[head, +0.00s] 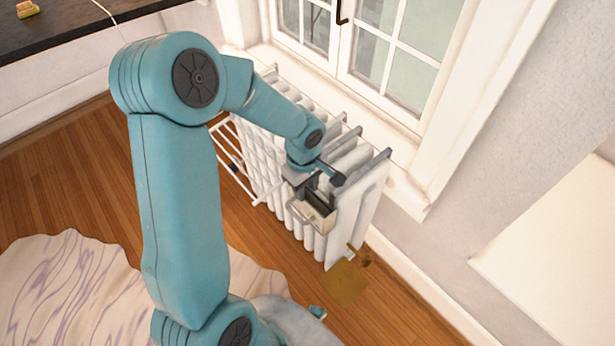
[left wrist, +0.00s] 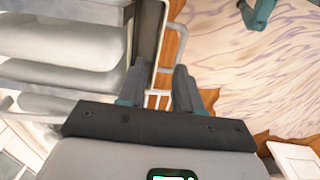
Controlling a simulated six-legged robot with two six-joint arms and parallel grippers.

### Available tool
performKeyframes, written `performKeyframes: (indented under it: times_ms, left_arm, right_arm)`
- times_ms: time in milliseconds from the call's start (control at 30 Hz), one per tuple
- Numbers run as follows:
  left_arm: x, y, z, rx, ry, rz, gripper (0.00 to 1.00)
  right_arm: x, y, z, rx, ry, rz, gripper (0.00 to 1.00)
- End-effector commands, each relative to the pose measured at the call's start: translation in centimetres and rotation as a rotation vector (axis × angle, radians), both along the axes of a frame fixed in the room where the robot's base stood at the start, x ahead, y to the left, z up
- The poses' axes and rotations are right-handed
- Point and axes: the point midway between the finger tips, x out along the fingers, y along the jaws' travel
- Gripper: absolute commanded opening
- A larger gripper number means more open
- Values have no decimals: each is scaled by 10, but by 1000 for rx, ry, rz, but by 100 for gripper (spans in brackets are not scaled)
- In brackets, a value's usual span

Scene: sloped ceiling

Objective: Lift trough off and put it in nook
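The trough (head: 318,222) is a small, pale, open box with a dark inside and a wire handle. It hangs at the front of the white radiator (head: 345,215), near its right end. My left gripper (head: 318,188) is just above it and partly hides it. In the left wrist view, the two fingers (left wrist: 160,88) are spread, with the trough's rim (left wrist: 163,35) and wire handle (left wrist: 180,42) beyond and between them. I cannot tell whether a finger touches the trough. My right gripper is not in view. I cannot make out which place is the nook.
A valve (head: 358,256) sticks out low at the right above a brownish square (head: 345,284) on the wood floor. A pale marbled rug (head: 60,285) lies at the left.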

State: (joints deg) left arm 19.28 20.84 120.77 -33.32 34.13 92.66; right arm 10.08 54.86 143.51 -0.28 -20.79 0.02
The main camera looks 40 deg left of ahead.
Motion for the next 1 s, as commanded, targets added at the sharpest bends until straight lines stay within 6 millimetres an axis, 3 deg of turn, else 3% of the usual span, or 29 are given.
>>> performKeyframes:
  times_ms: [100,400,600,900,933,1000]
  left_arm:
    - [1,-1,-30,-1,5,-2,34]
    - [5,-4,-86,-2,3,-1,34]
    - [6,-4,-101,-1,0,-1,34]
    - [6,-4,-103,0,-1,-1,34]
    - [6,-4,-103,0,-1,-1,28]
    - [6,-4,-103,0,-1,-1,5]
  right_arm:
    - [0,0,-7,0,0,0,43]
    - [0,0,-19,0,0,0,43]
    - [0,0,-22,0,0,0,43]
    - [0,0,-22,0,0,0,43]
    - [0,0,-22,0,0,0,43]
    - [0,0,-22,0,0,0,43]
